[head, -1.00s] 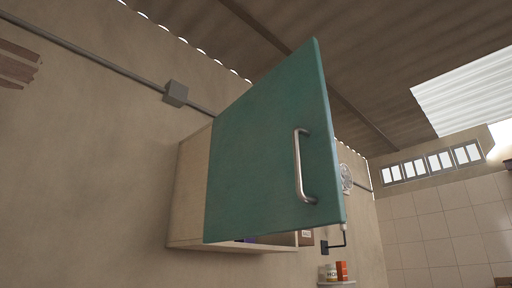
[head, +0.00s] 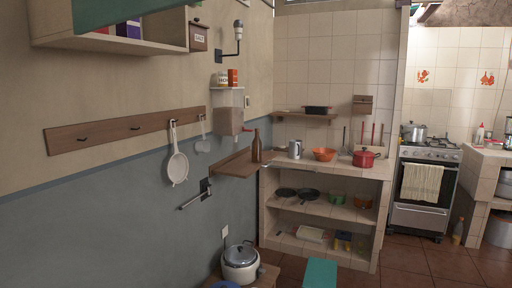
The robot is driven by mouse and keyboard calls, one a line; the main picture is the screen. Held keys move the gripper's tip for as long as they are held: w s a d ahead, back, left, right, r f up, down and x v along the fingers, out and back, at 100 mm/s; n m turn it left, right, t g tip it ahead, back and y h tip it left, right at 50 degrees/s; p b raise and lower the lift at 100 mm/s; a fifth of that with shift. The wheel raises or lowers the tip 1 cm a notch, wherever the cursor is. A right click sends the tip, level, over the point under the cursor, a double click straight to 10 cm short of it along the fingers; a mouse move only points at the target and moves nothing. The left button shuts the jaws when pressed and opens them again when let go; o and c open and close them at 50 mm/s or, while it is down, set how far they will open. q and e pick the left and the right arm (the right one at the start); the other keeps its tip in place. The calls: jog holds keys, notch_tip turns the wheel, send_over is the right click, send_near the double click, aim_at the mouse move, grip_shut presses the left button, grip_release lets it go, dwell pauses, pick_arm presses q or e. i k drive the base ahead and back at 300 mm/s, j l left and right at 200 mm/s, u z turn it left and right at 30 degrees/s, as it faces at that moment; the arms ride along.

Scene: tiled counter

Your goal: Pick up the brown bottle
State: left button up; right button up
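The brown bottle (head: 256,149) stands upright on a small wooden wall shelf (head: 236,166), near the shelf's right end, left of the tiled counter. Its narrow neck points up and its whole outline shows. Neither of my grippers is in view, so I cannot see whether they are open or shut.
The tiled counter (head: 340,170) holds a metal jug (head: 294,149), an orange bowl (head: 323,154) and a red pot (head: 364,158). A rice cooker (head: 240,262) stands low in front. A stove (head: 425,190) is at right. A cabinet (head: 130,42) hangs upper left.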

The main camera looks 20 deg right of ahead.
aim_at(257, 143)
jog(key=i+l+z, duration=0.15)
jog(key=i+l, duration=1.05)
